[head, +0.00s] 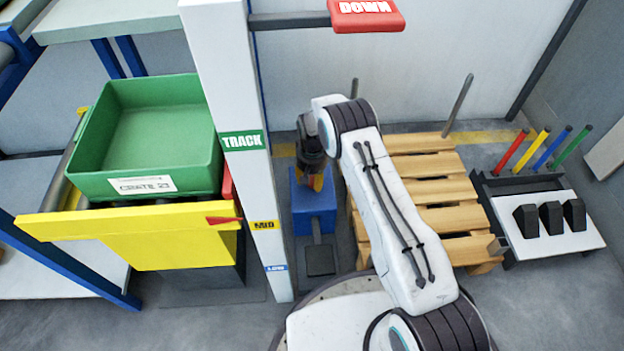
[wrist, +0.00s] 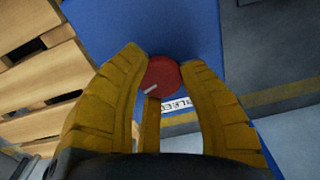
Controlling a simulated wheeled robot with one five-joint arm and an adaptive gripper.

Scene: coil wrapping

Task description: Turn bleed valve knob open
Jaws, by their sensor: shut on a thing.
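The red bleed valve knob (wrist: 160,77) shows in the wrist view on the face of a blue box (wrist: 205,30). A white mark on the knob points toward the lower left. My gripper (wrist: 163,72), with yellow fingers, is shut on the knob, one finger on each side. A white label with partly hidden lettering (wrist: 178,105) is below the knob. In the head view my gripper (head: 317,180) reaches down to the blue box (head: 314,203), and the knob is hidden there.
A wooden pallet (head: 425,190) lies right of the blue box. The white TRACK post (head: 225,80) stands close on the left. A green crate (head: 150,130) rests beside the yellow panel (head: 140,235). A stand with coloured rods and black pedals (head: 590,232) is at the right.

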